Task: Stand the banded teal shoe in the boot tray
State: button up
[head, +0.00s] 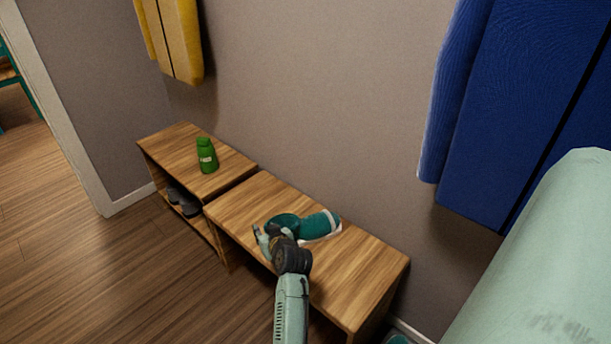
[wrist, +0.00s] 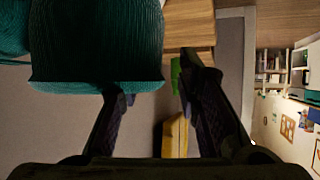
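The teal shoe (head: 288,221) lies on its side on the right wooden bench, with a lighter band near its right end. A large teal ribbed surface, likely the shoe (wrist: 95,45), fills the upper left of the wrist view. My gripper (head: 268,236) is at the left end of the shoe. In the wrist view my gripper (wrist: 155,92) has its fingers apart, with nothing clearly held between them. The left finger is close to the teal edge; I cannot tell if it touches. A thin white patch (head: 331,237) shows under the shoe's right end; I cannot tell if it is the boot tray.
A green bottle (head: 207,156) stands on the left bench (head: 178,147), with dark shoes (head: 184,202) on the shelf below. A yellow garment (head: 174,38) and a blue one (head: 510,95) hang on the wall. The right bench's right end (head: 365,272) is clear.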

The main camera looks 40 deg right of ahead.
jog(key=shift+c, duration=0.2)
grip_shut()
dwell(0.7)
